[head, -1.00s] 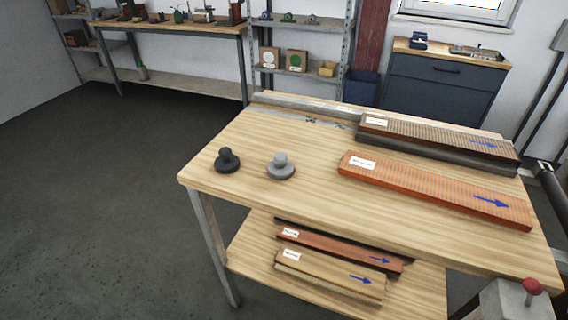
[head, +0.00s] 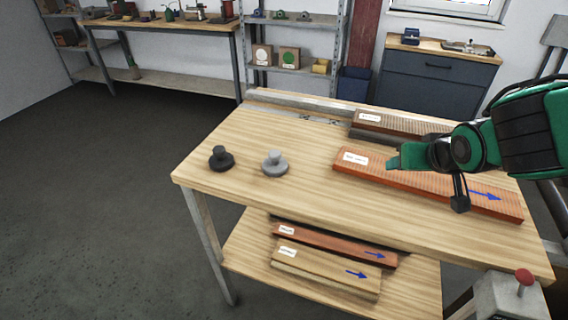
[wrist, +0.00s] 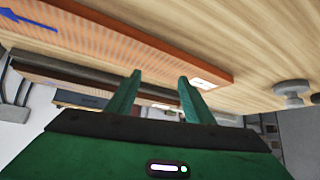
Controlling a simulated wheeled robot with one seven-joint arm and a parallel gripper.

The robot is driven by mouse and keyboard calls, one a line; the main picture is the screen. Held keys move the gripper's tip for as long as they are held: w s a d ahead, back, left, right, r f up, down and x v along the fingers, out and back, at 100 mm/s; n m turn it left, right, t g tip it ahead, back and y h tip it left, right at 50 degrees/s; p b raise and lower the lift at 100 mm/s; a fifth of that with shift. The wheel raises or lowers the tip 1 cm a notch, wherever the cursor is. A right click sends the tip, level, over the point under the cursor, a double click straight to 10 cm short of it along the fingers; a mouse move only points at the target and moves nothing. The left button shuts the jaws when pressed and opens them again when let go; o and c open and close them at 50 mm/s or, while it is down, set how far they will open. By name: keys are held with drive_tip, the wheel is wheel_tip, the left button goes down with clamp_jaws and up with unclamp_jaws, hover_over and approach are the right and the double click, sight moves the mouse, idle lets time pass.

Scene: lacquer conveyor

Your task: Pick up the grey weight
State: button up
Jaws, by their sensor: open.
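The grey weight (head: 274,163), a round disc with a knob on top, stands on the wooden table (head: 262,220) left of the orange board. A black weight (head: 221,158) of the same shape stands to its left. My gripper (head: 396,163) has come in from the right and is over the orange board, well to the right of the grey weight. In the wrist view my gripper (wrist: 158,84) has its two green fingers apart with nothing held. The grey weight also shows at the right of the wrist view (wrist: 292,90).
The orange board (head: 351,161) with a blue arrow lies on the table, and a brown ribbed board (head: 370,120) lies behind it. More boards (head: 325,272) lie on the lower shelf. A red button (head: 524,277) stands at the front right. The table's front left is clear.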

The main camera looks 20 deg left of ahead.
sight(277, 157)
drive_tip(key=a+y, duration=0.1)
drive_tip(key=a, duration=0.3)
drive_tip(key=a+n+t, duration=0.1)
drive_tip(key=a, duration=0.3)
drive_tip(key=a+n+y, duration=0.1)
drive_tip(key=a, duration=0.4)
drive_tip(key=shift+s+f+y, duration=0.15)
drive_tip(key=shift+f+y, duration=0.15)
drive_tip(key=s+a+n+y, duration=0.1)
drive_tip(key=s+a, duration=0.1)
drive_tip(key=a, duration=0.2)
drive_tip(key=s+a+n+y, duration=0.1)
drive_tip(key=s+a, duration=0.1)
drive_tip(key=a, duration=0.3)
drive_tip(key=s+a+n+y, duration=0.1)
drive_tip(key=s+a+y, duration=0.1)
drive_tip(key=a, duration=0.3)
drive_tip(key=shift+a+r+n+t, duration=0.2)
drive_tip(key=shift+n+t, duration=0.1)
drive_tip(key=shift+t, duration=0.1)
drive_tip(key=shift+w+a+f, duration=0.1)
drive_tip(key=shift+w+a, duration=0.1)
drive_tip(key=shift+a, duration=0.1)
drive_tip(key=x, duration=1)
drive_tip(key=shift+w, duration=0.1)
drive_tip(key=shift+r, duration=0.25)
clamp_jaws()
